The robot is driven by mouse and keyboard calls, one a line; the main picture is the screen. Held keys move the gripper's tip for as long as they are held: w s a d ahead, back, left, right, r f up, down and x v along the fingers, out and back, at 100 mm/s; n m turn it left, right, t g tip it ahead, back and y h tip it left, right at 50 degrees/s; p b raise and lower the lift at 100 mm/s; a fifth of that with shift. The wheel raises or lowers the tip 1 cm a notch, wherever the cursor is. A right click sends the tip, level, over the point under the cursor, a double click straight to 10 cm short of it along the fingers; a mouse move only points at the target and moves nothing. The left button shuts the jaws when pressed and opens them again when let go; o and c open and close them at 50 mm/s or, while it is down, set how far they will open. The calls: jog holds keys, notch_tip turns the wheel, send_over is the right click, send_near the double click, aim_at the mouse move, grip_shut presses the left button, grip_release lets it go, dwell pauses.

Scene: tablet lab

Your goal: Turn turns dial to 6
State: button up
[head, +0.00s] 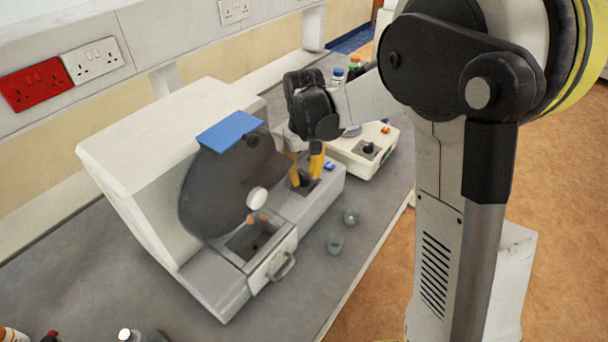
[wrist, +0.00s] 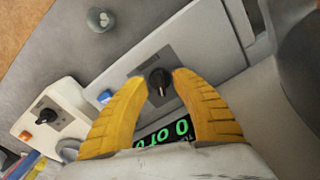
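The grey tester (head: 150,150) has a dark round drum and a control panel at its right end. In the wrist view a black dial (wrist: 160,83) with a pale pointer line sits on that panel (wrist: 130,70). My gripper (head: 306,180) is over the panel with its yellow fingers pointing down. In the wrist view the fingers of my gripper (wrist: 161,77) are apart, one on each side of the dial. I cannot tell whether they touch it. The dial is hidden in the head view.
A blue button (wrist: 104,97) is beside the dial. A second cream device (head: 365,150) with its own black knob (wrist: 46,115) and orange button (wrist: 25,135) stands beyond the tester. Two small grey cups (head: 343,228) are on the bench. An open drawer (head: 272,262) is at the tester's front.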

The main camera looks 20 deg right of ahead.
aim_at(304, 176)
notch_tip(304, 176, up, 12)
dwell(0.6)
